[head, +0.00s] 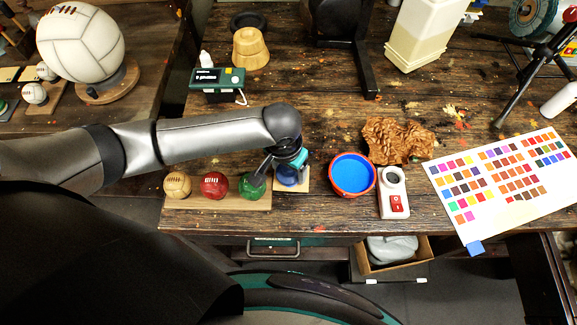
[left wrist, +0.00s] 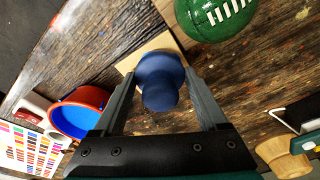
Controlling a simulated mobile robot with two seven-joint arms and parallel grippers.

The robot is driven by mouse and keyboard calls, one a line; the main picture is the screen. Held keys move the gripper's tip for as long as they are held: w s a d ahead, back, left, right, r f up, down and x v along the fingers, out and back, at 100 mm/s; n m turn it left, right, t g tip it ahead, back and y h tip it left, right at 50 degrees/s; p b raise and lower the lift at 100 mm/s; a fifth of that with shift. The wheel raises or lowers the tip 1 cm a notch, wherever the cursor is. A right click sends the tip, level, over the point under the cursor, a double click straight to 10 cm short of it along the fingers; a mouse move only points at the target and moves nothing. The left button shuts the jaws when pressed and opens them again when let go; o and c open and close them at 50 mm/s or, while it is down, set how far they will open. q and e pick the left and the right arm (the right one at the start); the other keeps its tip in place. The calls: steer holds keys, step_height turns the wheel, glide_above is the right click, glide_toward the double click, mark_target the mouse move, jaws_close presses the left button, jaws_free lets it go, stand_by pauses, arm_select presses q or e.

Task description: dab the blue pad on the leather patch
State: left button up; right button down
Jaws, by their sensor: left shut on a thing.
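The blue pad (left wrist: 160,78) is a round blue disc with a knob on top. My left gripper (head: 277,172) is shut on its knob, with one finger on each side in the left wrist view (left wrist: 163,100). The leather patch (left wrist: 163,40) is a small tan square under the pad, partly hidden by it. In the head view the patch (head: 304,184) shows to the right of the blue pad (head: 288,178). The pad overlaps the patch; I cannot tell whether they touch. My right gripper is not in view.
A red bowl of blue paint (head: 352,174) stands right of the patch. A board with tan, red and green balls (head: 214,186) is close on the left. A white device with a red switch (head: 394,193) and a colour chart (head: 505,180) lie further right.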

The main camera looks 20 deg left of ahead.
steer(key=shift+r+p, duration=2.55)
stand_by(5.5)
